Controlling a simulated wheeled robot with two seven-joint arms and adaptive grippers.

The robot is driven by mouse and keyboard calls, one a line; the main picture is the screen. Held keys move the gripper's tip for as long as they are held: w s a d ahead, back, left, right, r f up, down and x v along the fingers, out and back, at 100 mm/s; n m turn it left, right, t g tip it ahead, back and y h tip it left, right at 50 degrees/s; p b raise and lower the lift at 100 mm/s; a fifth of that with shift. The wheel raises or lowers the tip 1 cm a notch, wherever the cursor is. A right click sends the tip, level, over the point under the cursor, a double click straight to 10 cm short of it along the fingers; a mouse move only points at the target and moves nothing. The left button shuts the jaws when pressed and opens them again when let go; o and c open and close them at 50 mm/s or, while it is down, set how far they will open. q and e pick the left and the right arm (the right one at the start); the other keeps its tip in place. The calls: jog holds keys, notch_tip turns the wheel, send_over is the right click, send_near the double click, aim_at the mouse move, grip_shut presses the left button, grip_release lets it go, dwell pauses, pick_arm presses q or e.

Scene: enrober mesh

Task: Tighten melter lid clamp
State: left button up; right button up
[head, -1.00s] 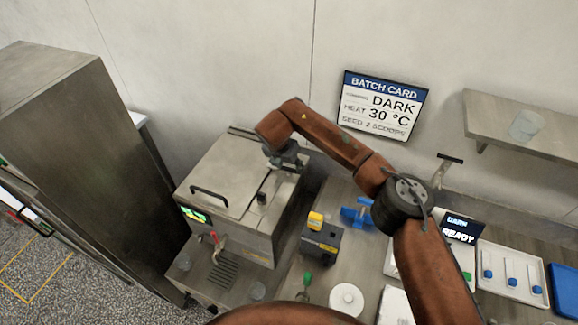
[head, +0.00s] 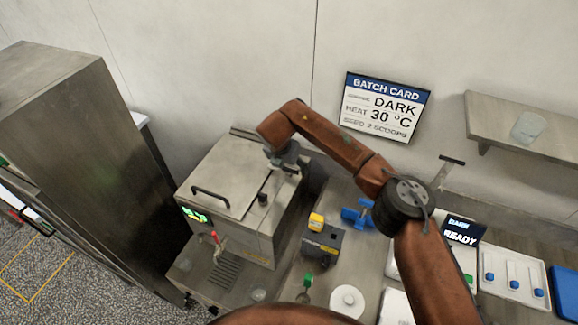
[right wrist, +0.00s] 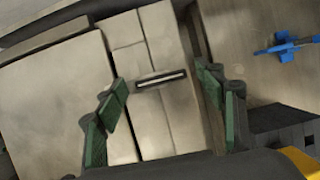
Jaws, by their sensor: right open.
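The melter (head: 230,228) is a steel box at the centre-left of the head view. Its flat lid (head: 222,170) lies closed, with a black bar handle (head: 211,197). A small dark knob (head: 263,199), likely the clamp, stands on the strip beside the lid. In the right wrist view a dark bar with a pale line (right wrist: 160,80), likely the clamp's handle, lies between the fingers. My right gripper (head: 287,165) is above the melter's back right part and shows in the wrist view (right wrist: 162,84), fingers apart on either side of the bar. Contact cannot be told. My left gripper is out of view.
A black box with a yellow top (head: 322,240) and a blue item (head: 357,213) stand right of the melter. A white round item (head: 347,301) is nearer. A tap (head: 216,241) is on the melter's front. A tall steel cabinet (head: 80,150) stands left.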

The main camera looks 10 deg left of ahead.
jog(key=v, duration=1.2)
